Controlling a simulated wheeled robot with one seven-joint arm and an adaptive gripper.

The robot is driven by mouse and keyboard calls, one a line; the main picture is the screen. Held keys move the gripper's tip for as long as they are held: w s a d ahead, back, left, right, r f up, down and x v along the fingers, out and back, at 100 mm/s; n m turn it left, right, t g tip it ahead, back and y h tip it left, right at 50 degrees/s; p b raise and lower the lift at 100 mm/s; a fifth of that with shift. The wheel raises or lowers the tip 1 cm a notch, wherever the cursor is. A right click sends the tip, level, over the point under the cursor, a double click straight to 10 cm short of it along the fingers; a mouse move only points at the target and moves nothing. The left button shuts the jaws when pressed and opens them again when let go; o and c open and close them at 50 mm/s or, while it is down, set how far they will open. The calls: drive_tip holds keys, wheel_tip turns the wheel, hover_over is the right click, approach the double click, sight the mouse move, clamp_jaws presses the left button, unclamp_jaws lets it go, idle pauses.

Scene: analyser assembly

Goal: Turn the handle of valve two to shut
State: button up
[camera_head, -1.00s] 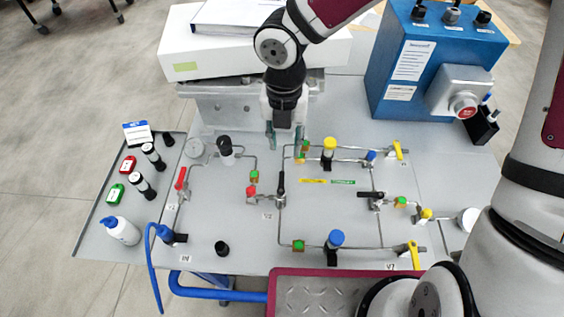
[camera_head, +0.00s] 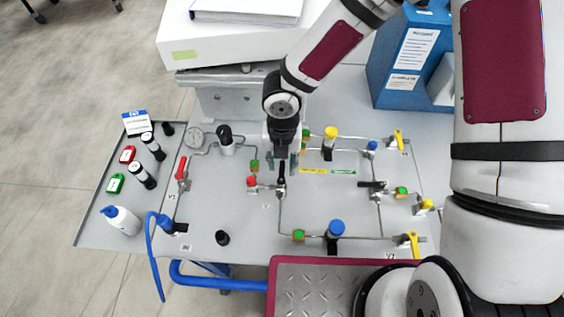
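The black lever handle (camera_head: 282,178) of a valve in the middle of the panel points toward the back. The small label (camera_head: 267,205) beside it is too small to read surely; I take this as valve two. A red knob (camera_head: 251,182) sits on the pipe just left of it. My gripper (camera_head: 282,165) points down over the far end of the black handle. Its two fingers are apart, one on each side of the handle in this view. The wrist hides part of the area, and I cannot tell whether the fingers touch the handle.
The grey panel (camera_head: 225,205) carries thin pipes and other valves: a red handle (camera_head: 181,168) at left, a black one (camera_head: 372,184) at right, yellow ones (camera_head: 399,139) beyond. A yellow-capped fitting (camera_head: 330,133) stands right of my gripper. A white box (camera_head: 190,47) lies behind.

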drive_tip(key=shift+f, duration=0.35)
clamp_jaws()
